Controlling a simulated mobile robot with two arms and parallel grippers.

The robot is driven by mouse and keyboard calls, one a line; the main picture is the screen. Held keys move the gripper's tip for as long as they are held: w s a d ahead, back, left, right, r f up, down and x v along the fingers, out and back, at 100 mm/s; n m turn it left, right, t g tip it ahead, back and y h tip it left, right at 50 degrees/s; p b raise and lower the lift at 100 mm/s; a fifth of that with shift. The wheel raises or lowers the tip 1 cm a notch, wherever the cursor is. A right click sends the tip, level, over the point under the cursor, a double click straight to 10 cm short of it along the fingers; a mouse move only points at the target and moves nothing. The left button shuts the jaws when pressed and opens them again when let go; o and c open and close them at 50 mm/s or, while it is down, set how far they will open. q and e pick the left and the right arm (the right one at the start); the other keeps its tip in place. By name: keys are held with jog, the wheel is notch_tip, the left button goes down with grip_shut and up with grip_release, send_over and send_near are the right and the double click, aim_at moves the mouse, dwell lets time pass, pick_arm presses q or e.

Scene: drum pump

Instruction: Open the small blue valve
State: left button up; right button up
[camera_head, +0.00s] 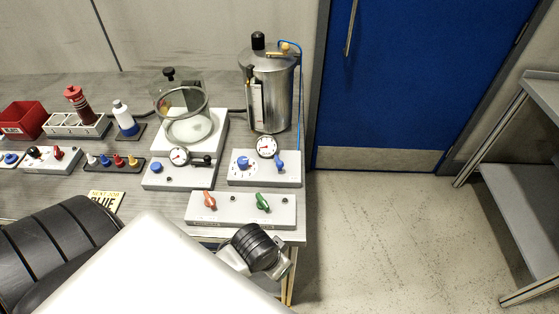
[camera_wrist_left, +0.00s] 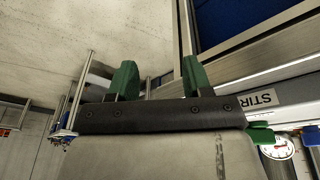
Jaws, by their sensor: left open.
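A small blue valve handle (camera_head: 280,164) stands on the right of a grey box (camera_head: 240,182) in the head view, beside a round gauge (camera_head: 267,147). A blue round knob (camera_head: 243,162) is on the same box, to its left. In the left wrist view, a blue part (camera_wrist_left: 312,135) shows at the right edge near a gauge (camera_wrist_left: 277,148); I cannot tell for sure that it is the valve. My left gripper (camera_wrist_left: 160,80) has two green fingertips, wide apart with nothing between them. In the head view my left wrist is at the table's front right corner, before the valve. My right gripper is not in view.
A front panel (camera_head: 235,209) with a red knob (camera_head: 209,200) and a green knob (camera_head: 262,203) lies between my wrist and the valve's box. A steel drum (camera_head: 270,90) stands behind the box. A glass jar (camera_head: 183,120) is left.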

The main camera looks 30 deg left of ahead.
pick_arm(q)
jog(key=shift+n+g, duration=0.3)
jog(key=shift+g, duration=0.4)
jog(key=w+r, duration=0.2)
jog(key=w, duration=0.1)
jog(key=w+r, duration=0.3)
jog(key=w, duration=0.1)
jog(key=w+r, duration=0.2)
jog(key=w, duration=0.1)
jog(key=shift+w+a+r, duration=0.25)
jog(key=shift+w+r, duration=0.1)
jog(key=shift+w, duration=0.05)
jog(key=w+a+r+n+g+y, duration=0.1)
jog(key=w+a+r+n, duration=0.2)
jog(key=w+a+r, duration=0.35)
notch_tip(320, 180, up, 4)
jog(key=n, duration=0.3)
send_over(280, 162)
jog(key=shift+g, duration=0.4)
notch_tip(280, 162, down, 11)
jog(key=shift+r+p, duration=0.1)
jog(key=shift+p, duration=0.6)
